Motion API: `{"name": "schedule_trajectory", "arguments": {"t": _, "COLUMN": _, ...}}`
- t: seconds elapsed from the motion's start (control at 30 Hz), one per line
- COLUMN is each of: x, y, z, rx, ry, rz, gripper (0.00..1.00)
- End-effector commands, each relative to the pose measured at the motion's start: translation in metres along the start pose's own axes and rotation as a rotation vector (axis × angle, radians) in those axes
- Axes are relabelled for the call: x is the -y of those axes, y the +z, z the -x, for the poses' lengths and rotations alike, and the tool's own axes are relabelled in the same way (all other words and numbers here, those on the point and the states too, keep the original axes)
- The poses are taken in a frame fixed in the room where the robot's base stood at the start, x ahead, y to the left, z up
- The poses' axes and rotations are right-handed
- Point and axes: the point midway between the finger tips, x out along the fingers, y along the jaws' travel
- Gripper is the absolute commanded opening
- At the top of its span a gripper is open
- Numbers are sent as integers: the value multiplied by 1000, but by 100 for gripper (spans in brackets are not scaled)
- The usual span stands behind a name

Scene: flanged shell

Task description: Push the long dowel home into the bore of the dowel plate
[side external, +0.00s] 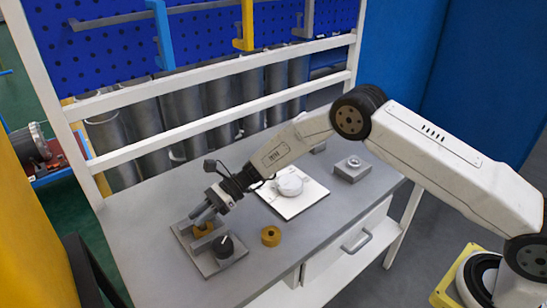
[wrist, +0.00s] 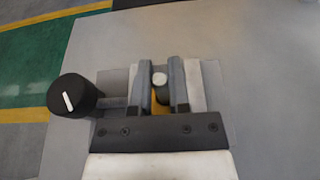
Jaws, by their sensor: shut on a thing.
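My gripper (side external: 203,211) points down and to the left over the grey base plate (side external: 228,263) at the front left of the bench. In the wrist view its two fingers (wrist: 161,85) stand on either side of a small pale, rounded end, which I take for the long dowel (wrist: 159,79). The gripper is shut on it. A yellow block (side external: 203,228) sits on the plate just below the fingers, and a strip of it shows between them in the wrist view (wrist: 157,106). The dowel's lower part and any bore are hidden. I cannot tell how deep the dowel sits.
A black knob (side external: 225,246) with a white line stands on the plate close to the gripper. A yellow ring (side external: 271,236) lies to the right. Farther back are a white board (side external: 309,199) with a pale round part (side external: 289,186) and a grey block (side external: 351,170). Bench space between is clear.

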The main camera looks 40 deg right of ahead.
Motion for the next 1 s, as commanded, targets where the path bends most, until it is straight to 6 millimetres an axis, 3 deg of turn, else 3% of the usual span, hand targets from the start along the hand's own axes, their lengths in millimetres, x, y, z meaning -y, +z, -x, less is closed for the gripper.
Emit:
{"name": "schedule_trajectory", "arguments": {"t": 0.47, "x": 0, "y": 10, "z": 3, "rx": 1, "ry": 0, "rz": 2, "gripper": 0}}
{"name": "schedule_trajectory", "arguments": {"t": 0.67, "x": 1, "y": 30, "z": 9, "rx": 2, "ry": 0, "rz": 3, "gripper": 0}}
{"name": "schedule_trajectory", "arguments": {"t": 1.0, "x": -25, "y": 59, "z": 29, "rx": 1, "ry": 0, "rz": 1, "gripper": 0}}
